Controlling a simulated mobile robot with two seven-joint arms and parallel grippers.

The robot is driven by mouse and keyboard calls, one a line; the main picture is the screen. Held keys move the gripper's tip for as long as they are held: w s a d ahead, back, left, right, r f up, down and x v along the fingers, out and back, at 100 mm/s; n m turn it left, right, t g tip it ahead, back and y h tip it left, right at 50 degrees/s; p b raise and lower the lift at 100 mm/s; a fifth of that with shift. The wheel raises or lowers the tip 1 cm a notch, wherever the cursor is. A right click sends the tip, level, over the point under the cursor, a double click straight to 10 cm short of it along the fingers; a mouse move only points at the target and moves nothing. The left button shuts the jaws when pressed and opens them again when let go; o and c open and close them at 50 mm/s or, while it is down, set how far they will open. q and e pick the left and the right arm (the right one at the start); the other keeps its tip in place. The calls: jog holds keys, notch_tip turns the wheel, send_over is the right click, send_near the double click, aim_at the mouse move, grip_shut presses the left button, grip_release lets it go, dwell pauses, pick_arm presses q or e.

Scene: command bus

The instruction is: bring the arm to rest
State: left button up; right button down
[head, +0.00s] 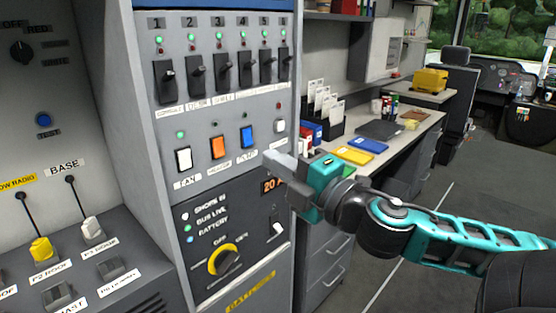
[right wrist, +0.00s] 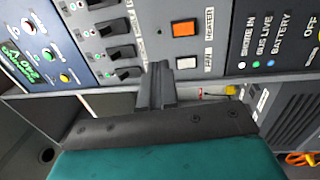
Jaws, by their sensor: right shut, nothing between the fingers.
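My right gripper (head: 270,158) is shut and empty, with its fingers pointing left at the grey switch panel (head: 205,112). In the head view its tips lie just below and right of the blue rocker switch (head: 247,137); I cannot tell whether they touch the panel. The right arm reaches in from the right edge, its teal links stretched out level. In the right wrist view the shut fingers (right wrist: 160,75) appear below the orange rocker switch (right wrist: 185,28) and left of the white fan switch (right wrist: 187,62). My left gripper is not in view.
A yellow rotary knob (head: 223,260) sits low on the panel, and black breaker levers (head: 196,76) line its top. A desk (head: 420,133) with folders and papers stands behind the arm. A radio console (head: 75,270) is at lower left. The aisle floor (head: 470,210) at right is clear.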

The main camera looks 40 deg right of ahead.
dwell(0.3)
jog(key=s+d+f+m+g+h, duration=0.1)
jog(key=s+f+m+g, duration=0.3)
jog(key=f, duration=0.8)
jog(key=w+d+f+m+g+h, duration=0.15)
jog(key=f+m, duration=0.45)
jog(key=f, duration=0.6)
jog(key=s+a+f+m+g+y, duration=0.1)
jog(key=s+a+f+m, duration=0.2)
jog(key=a+f, duration=0.4)
jog(key=s+a+f+m+g+y, duration=0.2)
jog(key=s+a+f+m, duration=0.1)
jog(key=a+f, duration=0.5)
jog(key=shift+s+a, duration=0.5)
jog(key=shift+a, duration=0.35)
jog(key=c, duration=1.8)
grip_release()
